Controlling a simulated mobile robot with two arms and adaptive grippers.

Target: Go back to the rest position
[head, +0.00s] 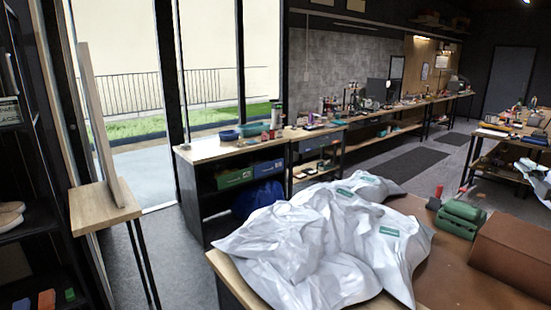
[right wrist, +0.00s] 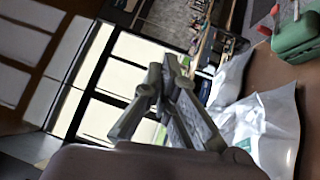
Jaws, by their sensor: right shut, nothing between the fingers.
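My right gripper (right wrist: 166,76) shows in the right wrist view with its grey fingers close together and nothing between them. It is clear of the crumpled white bags (right wrist: 268,128), which lie beyond it on the right of that view. In the head view I cannot make out the right gripper clearly. My left gripper is in neither view.
The white bags (head: 300,245) cover the near workbench's left part; a green case (head: 460,217) and a brown box (head: 513,255) are at its right. A wooden side table (head: 95,208) stands left. Grey floor lies between the benches.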

